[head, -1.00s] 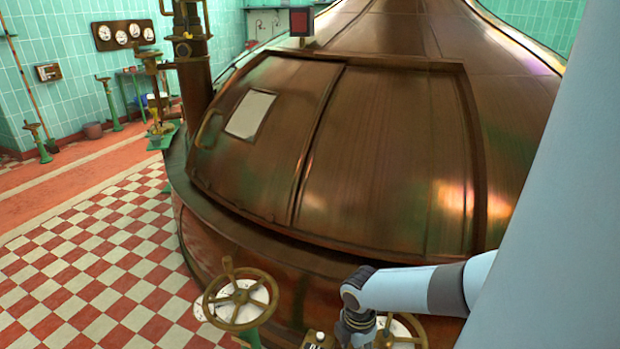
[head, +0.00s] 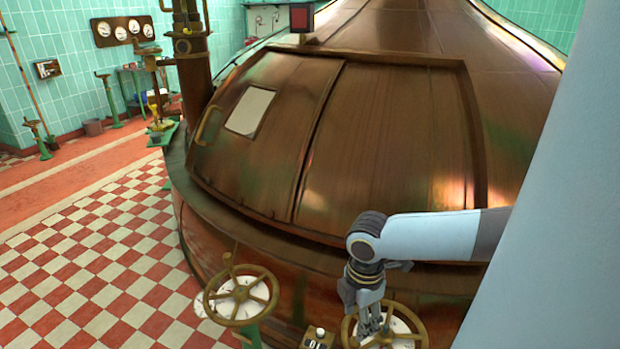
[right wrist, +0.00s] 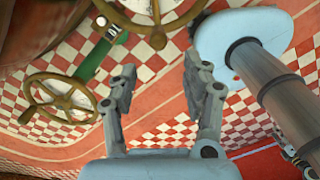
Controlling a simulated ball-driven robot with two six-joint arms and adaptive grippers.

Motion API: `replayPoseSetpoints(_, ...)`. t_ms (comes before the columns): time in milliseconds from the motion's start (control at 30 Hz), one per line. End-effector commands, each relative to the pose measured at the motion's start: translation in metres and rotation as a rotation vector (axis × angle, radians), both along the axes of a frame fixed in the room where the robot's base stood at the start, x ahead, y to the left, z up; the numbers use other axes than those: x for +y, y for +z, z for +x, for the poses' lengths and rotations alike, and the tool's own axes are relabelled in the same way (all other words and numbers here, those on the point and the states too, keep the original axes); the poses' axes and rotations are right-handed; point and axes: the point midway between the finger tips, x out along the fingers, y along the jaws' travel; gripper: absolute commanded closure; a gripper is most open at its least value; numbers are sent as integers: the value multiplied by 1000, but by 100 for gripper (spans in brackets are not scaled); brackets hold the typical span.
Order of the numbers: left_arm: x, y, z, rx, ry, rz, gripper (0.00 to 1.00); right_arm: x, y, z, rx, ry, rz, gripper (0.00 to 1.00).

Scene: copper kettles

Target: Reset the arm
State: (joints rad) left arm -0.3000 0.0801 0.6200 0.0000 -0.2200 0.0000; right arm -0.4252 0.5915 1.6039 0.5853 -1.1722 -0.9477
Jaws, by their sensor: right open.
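My right gripper (head: 370,318) hangs down from its arm in front of the copper kettle (head: 390,150), fingers apart and empty. In the head view it overlaps the right valve handwheel (head: 418,330), hiding part of it. In the right wrist view the two fingers (right wrist: 160,72) stand wide apart with only checkered floor between them. A handwheel (right wrist: 160,38) lies beyond the fingertips at the top of that view; no contact shows. My left gripper cannot be made out.
A left handwheel (head: 236,320) stands on a green post. A small numbered box (head: 318,338) sits between the wheels. The kettle's rim bulges close behind the right arm. Checkered floor (head: 90,270) is open at left. A dark pipe (head: 193,80) rises beside the kettle.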

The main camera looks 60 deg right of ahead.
Motion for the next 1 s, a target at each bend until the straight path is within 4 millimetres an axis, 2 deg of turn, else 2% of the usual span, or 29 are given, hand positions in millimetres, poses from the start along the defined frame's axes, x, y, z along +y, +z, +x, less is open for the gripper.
replayPoseSetpoints(667,-1,0,0,0,0,-1,60,3,3,1,-3,-4,2,51)
replayPoseSetpoints(767,-1,0,0,0,0,-1,60,27,10,4,-18,-35,12,51)
replayPoseSetpoints(833,-1,0,0,0,0,-1,60,57,23,8,-43,-91,21,51)
replayPoseSetpoints(900,-2,0,1,0,1,-2,60,89,42,14,-77,-171,27,51)
replayPoseSetpoints(1000,-2,0,1,-1,1,-3,60,122,72,20,-128,-297,32,51)
